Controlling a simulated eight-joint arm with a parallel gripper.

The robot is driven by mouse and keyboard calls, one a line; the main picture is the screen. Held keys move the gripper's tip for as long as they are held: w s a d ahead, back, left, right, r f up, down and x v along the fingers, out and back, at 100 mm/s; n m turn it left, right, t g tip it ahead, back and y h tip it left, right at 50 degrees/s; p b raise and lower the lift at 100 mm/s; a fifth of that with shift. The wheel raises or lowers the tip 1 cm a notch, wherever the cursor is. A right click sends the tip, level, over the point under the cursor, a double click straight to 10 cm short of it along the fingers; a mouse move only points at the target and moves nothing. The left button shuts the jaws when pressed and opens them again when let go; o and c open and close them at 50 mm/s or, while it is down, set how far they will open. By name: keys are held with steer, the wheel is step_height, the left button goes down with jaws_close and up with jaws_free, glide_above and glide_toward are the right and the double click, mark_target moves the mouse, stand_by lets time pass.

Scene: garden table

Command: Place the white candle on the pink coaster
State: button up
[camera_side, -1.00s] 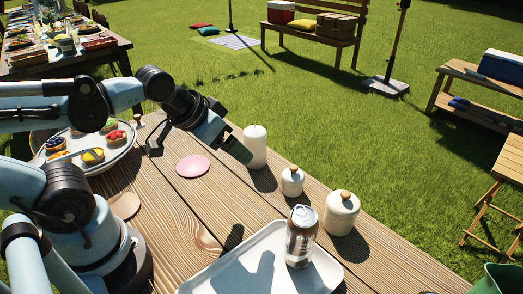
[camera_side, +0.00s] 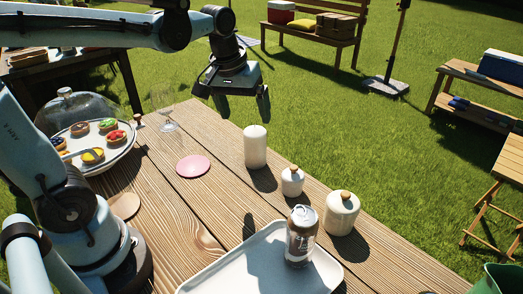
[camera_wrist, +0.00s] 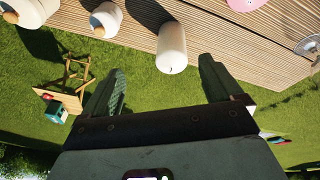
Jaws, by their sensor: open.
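The white candle (camera_side: 255,147) stands upright on the wooden table near its far edge. It also shows in the wrist view (camera_wrist: 172,48), ahead of and between my fingers. The pink coaster (camera_side: 193,166) lies flat on the table to the left of the candle, with nothing on it. It shows partly at the top edge of the wrist view (camera_wrist: 243,4). My gripper (camera_side: 243,106) is open and empty, raised above and a little left of the candle, not touching it. Both fingers (camera_wrist: 160,92) show spread in the wrist view.
Two white jars with wooden knobs (camera_side: 292,181) (camera_side: 341,213) stand right of the candle. A can (camera_side: 301,236) stands on a white tray (camera_side: 222,272) in front. A plate of tarts under a glass dome (camera_side: 100,160) and a glass (camera_side: 166,112) stand left.

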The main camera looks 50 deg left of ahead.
mark_target(255, 143)
steer(key=w+a+n, duration=0.1)
steer(key=w+a+n+g, duration=0.1)
steer(key=w, duration=0.1)
steer(key=w+a+f+n+g, duration=0.1)
steer(key=w, duration=0.1)
steer(key=shift+n, duration=0.3)
steer(key=shift+w+a+f+n+g, duration=0.3)
steer(key=shift+w+a+g, duration=0.05)
steer(key=shift+g, duration=0.15)
step_height(255, 143, down, 12)
steer(key=shift+d+f, duration=0.1)
steer(key=shift+c, duration=0.2)
steer(key=c, duration=1.4)
